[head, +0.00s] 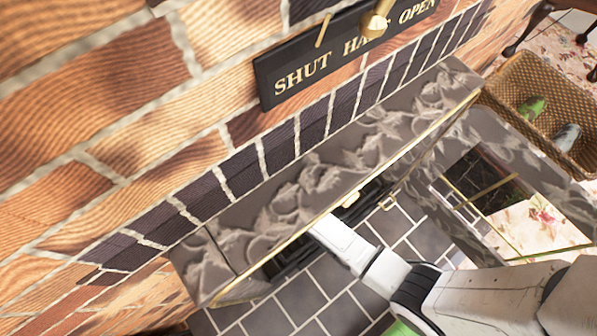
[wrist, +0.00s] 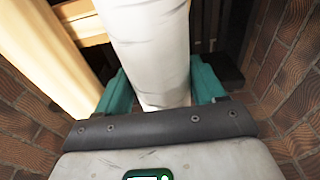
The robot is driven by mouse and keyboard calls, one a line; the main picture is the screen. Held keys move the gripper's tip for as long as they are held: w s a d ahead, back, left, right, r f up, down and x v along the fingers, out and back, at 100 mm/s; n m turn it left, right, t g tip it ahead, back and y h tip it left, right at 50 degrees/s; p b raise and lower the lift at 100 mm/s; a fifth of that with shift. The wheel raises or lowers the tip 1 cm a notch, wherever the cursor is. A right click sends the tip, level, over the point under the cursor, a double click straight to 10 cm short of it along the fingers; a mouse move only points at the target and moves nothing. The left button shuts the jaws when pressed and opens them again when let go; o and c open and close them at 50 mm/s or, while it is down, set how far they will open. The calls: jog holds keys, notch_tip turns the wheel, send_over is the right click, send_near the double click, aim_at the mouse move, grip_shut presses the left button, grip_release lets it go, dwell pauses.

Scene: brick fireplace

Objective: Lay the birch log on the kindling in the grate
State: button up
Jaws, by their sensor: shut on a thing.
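The birch log (wrist: 148,45) is a pale, smooth cylinder running up the middle of the wrist view. My gripper (wrist: 156,88) is shut on it, with one teal finger on each side. Light wooden sticks, apparently the kindling (wrist: 88,28), show behind the log at upper left. Dark bars of the grate (wrist: 228,45) show behind it at upper right. Whether the log touches the sticks I cannot tell. In the head view my arm reaches under the carved hood, which hides my gripper and the log; part of the dark grate (head: 288,262) shows below its edge.
The brass-edged hood (head: 320,185) overhangs the opening. Brick walls (wrist: 290,105) stand close on both sides. A plaque (head: 340,55) with a brass lever (head: 376,22) is above. A wicker basket (head: 518,88) and a brass-trimmed glass panel (head: 482,180) are at right. Dark tiles (head: 330,290) lie below.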

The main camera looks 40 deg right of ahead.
notch_tip(320, 180, down, 2)
jog(key=shift+r, duration=0.1)
jog(key=o, duration=1.4)
jog(key=shift+c, duration=0.2)
jog(key=shift+s+r+p, duration=0.25)
jog(key=shift+r+p, duration=0.55)
jog(key=shift+r, duration=1.05)
jog(key=shift+s+r+p, duration=0.2)
jog(key=shift+r+p, duration=0.55)
jog(key=shift+r, duration=1.05)
